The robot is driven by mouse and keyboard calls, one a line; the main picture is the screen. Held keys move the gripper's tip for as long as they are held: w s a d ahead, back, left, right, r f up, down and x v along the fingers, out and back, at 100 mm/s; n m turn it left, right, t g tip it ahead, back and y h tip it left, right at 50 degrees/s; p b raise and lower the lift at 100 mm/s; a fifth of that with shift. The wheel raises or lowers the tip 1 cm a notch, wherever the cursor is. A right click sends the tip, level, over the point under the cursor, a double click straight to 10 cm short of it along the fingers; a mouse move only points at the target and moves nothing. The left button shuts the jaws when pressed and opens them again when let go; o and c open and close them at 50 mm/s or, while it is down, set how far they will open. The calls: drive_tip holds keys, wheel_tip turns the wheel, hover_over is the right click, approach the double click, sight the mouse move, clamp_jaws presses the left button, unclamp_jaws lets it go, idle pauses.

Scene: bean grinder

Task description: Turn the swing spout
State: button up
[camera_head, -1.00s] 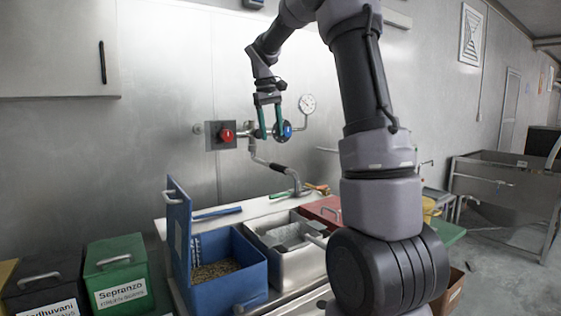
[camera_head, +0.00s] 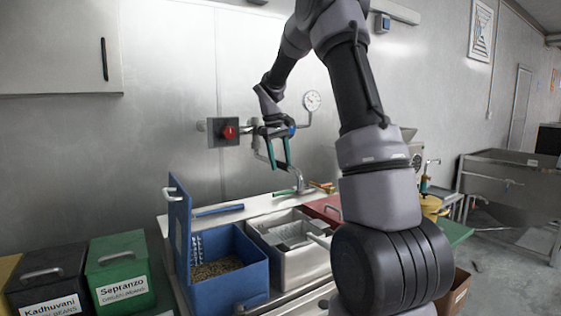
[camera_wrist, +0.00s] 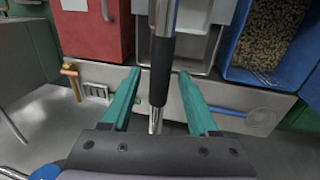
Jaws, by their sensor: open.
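The swing spout is a bent chrome pipe with a black sleeve on the wall fitting above the sink. In the wrist view the spout (camera_wrist: 162,62) runs between my gripper's two green fingers (camera_wrist: 160,73), with visible gaps on both sides. In the head view my gripper (camera_head: 280,167) points down in front of the wall fitting, its fingers apart. The spout's end (camera_head: 298,181) shows low to the right of the fingers. Much of its pipe is hidden behind my gripper. The gripper is open around the sleeve; I cannot tell the depth exactly.
A red knob (camera_head: 229,132) on a grey box and a pressure gauge (camera_head: 312,101) are on the wall close by. Below are a metal basin (camera_head: 305,262), an open blue bean bin (camera_head: 240,292) with its lid raised, and a red box (camera_wrist: 92,30).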

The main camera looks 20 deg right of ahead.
drive_tip(key=shift+f, duration=0.1)
clamp_jaws()
idle(1.4)
